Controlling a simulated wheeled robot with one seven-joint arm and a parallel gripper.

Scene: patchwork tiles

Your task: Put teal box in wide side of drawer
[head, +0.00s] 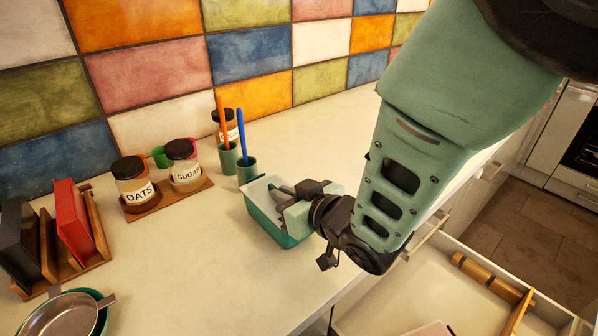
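The teal box (258,215) is an open-topped tub with a pale inside, upright on the counter near its front edge. My gripper (283,200) is at the box's right side, with its fingers over the rim and partly across the opening. The picture does not show clearly whether the fingers are closed on the wall. The drawer (392,300) is pulled open at the lower right, below the counter. A wooden divider (519,313) splits it, with the wide side on the left and a narrow side on the right.
A wooden roller-like item (484,277) lies at the drawer's far end. Cups with an orange and a blue utensil (241,130) stand just behind the box. Jars (136,184), a rack with books (72,230) and a pan (62,316) are left. Counter is clear in front of the box.

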